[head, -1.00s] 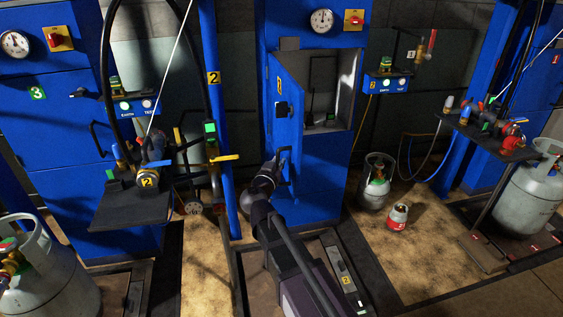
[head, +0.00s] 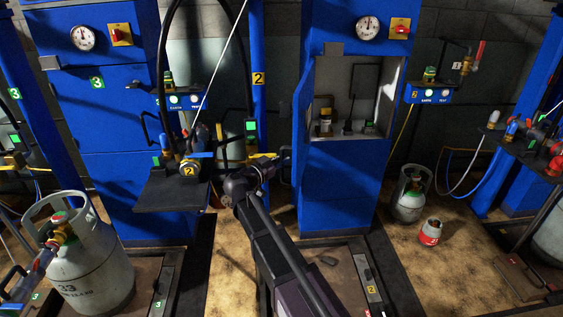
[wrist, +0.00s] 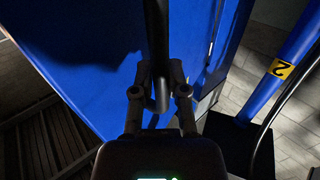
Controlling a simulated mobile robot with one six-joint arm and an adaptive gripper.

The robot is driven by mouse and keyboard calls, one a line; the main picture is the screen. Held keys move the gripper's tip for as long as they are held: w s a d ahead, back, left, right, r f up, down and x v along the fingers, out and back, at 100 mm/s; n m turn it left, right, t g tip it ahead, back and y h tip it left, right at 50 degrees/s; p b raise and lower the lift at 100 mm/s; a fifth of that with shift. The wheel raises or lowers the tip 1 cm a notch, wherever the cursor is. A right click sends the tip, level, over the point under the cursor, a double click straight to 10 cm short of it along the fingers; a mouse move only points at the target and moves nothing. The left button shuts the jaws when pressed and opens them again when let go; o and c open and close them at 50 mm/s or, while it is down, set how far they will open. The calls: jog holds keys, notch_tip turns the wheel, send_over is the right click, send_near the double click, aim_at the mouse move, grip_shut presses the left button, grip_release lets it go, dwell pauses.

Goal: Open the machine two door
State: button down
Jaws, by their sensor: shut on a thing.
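The machine two cabinet (head: 340,185) is blue, with a gauge and a red switch on top. Its door (head: 299,130) stands wide open, swung out to the left and seen nearly edge-on in the head view. The grey compartment (head: 350,80) shows small items inside. My gripper (head: 278,160) is beside the door's left side. In the wrist view my gripper (wrist: 160,95) is shut on the dark door handle (wrist: 157,50), with the blue door face (wrist: 95,60) behind it.
A post with a yellow 2 label (head: 258,78) and a black shelf with valves (head: 175,190) stand close left of my arm. Gas cylinders (head: 410,195) stand right of the cabinet. A large cylinder (head: 85,265) is at the left.

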jog(key=shift+s+a+f, duration=0.1)
jog(key=shift+s, duration=0.05)
jog(key=c, duration=0.6)
grip_release()
jog(key=shift+c, duration=0.2)
jog(key=v, duration=1.1)
jog(key=shift+s+a, duration=0.2)
jog(key=shift+s, duration=0.05)
